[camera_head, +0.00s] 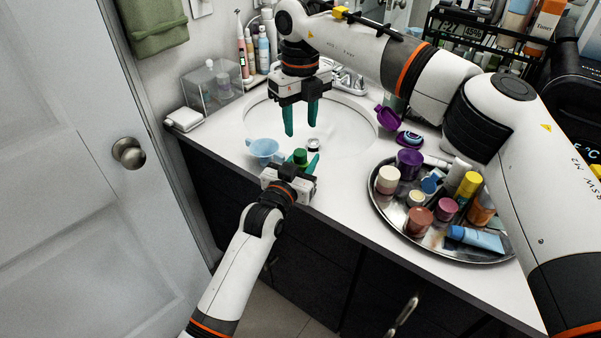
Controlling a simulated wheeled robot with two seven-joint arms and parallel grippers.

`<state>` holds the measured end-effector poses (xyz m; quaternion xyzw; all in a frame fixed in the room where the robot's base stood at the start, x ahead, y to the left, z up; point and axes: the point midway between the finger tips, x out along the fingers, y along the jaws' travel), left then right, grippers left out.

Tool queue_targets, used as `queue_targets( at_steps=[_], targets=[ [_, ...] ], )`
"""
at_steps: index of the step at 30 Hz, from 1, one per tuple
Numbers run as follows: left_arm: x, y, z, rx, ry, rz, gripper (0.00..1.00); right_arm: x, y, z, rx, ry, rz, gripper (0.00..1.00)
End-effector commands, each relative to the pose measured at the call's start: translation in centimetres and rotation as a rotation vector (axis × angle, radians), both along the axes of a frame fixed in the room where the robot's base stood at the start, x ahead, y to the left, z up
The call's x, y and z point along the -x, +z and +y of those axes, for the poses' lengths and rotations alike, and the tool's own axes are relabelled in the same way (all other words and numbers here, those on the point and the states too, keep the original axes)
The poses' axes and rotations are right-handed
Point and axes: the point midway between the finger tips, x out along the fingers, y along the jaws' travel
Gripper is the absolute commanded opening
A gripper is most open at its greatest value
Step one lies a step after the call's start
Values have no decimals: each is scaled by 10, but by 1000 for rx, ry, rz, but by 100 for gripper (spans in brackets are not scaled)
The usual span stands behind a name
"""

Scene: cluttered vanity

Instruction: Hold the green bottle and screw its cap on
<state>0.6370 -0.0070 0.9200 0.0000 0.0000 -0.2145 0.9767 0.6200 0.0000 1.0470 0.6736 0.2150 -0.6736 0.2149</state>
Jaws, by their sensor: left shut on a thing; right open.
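The green bottle (300,156) is near the counter's front edge, in front of the sink; only its upper part shows above my gripper. My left gripper (301,163) is shut on it from the front, its teal fingers at the bottle's sides. My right gripper (301,128) is open and empty, pointing down over the sink basin, behind and above the bottle. A small round dark-and-white thing (313,145) shows just behind the bottle; I cannot tell whether it is the cap or the sink drain. I cannot make out whether a cap is on the bottle.
The white sink (350,125) lies behind. A round metal tray (405,237) crowded with cosmetics is at the right. A purple cup (387,117) is by the sink. A clear box (212,86) stands at the back left.

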Motion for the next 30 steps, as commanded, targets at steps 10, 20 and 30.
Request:
queue_targets(
  at_steps=[10, 20, 30],
  targets=[
    [0, 0, 0, 0, 0, 1, 0, 0, 0, 0, 1, 635, 1, 44],
    [0, -1, 0, 0, 0, 1, 0, 0, 0, 1, 0, 1348, 2, 44],
    [0, -1, 0, -1, 0, 2, 0, 0, 0, 1, -1, 2023, 3, 44]
  ],
)
